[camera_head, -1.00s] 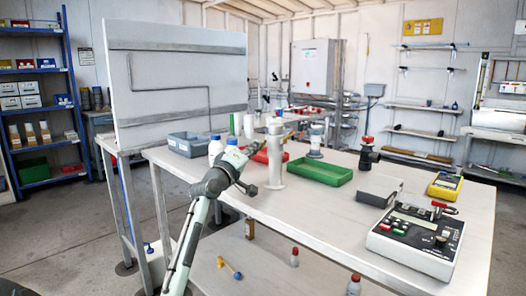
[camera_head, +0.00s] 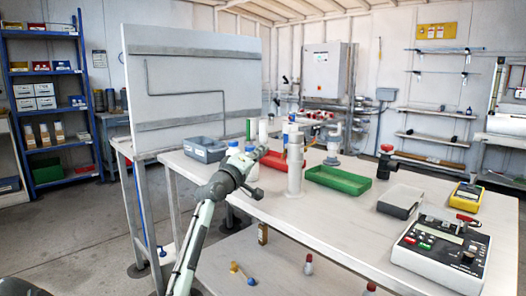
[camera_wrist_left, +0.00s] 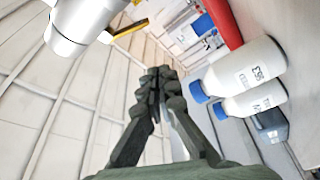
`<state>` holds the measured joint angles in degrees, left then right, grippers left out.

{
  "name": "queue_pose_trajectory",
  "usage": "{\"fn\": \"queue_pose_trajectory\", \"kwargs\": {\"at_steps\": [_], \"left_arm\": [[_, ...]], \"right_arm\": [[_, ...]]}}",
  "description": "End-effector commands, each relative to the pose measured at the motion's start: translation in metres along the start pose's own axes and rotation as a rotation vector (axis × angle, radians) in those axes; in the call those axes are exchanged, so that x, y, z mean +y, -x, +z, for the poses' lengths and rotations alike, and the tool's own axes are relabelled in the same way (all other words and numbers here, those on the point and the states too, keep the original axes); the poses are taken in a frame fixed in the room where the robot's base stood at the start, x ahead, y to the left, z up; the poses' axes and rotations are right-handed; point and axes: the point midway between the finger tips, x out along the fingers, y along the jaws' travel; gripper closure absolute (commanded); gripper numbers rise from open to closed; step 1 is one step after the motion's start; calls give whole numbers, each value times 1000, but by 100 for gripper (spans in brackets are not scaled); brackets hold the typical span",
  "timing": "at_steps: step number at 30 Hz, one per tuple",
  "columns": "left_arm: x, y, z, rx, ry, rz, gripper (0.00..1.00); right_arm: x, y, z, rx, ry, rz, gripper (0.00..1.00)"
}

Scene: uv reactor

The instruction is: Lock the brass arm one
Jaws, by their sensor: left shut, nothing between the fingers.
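The wrist view shows a slim brass-yellow arm (camera_wrist_left: 131,28) beside a white and metal cylinder (camera_wrist_left: 75,30) at the upper left. In the head view a pale upright cylinder (camera_head: 295,168) stands on the bench just right of my left arm; the brass arm cannot be made out there. My left gripper (camera_wrist_left: 156,78) is shut and empty, its dark fingers together below and right of the brass arm, with a gap in the picture. My right gripper is not in view.
White bottles with blue caps (camera_wrist_left: 245,66) stand close to the left gripper. The bench also holds a green tray (camera_head: 318,183), a grey bin (camera_head: 205,155), a grey box (camera_head: 400,205), a yellow meter (camera_head: 467,196) and a control box (camera_head: 425,258). The bench's front middle is clear.

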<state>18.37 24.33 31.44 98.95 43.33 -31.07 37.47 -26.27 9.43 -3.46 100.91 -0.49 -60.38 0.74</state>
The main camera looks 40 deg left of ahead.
Motion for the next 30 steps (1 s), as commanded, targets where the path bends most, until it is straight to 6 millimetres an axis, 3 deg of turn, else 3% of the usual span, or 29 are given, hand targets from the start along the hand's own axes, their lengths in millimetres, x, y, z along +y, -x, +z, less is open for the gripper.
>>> {"fn": "queue_pose_trajectory", "kwargs": {"at_steps": [6,12,30], "left_arm": [[0,49,3,-3,0,-1,100],[2,72,2,-2,1,0,100],[3,76,1,-2,2,0,100]], "right_arm": [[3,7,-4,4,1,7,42],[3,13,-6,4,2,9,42],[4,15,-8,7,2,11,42]]}}
